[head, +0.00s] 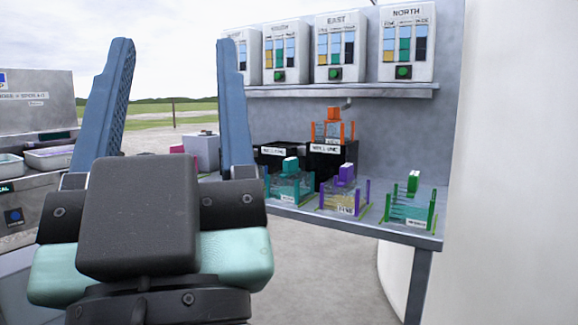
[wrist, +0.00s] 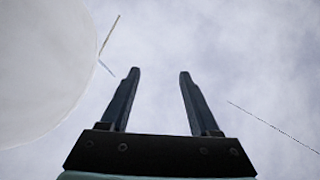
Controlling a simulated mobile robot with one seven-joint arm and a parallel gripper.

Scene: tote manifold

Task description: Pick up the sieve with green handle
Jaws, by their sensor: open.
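A sieve with a green upright handle (head: 414,183) stands at the right end of the grey bench, held among green posts. My gripper (head: 177,75) is open and empty in the head view, raised in the left foreground with its fingers pointing up, well apart from the sieve. In the wrist view my gripper (wrist: 157,90) also shows open, with only cloudy sky between its fingers. The sieve is not in the wrist view.
Beside it on the bench (head: 390,232) stand a purple-handled sieve (head: 345,176) and a teal-handled one (head: 290,166). An orange-framed item (head: 333,126) sits on a black box behind. Panels (head: 406,45) line the shelf above. A white curved wall (head: 515,170) bounds the right.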

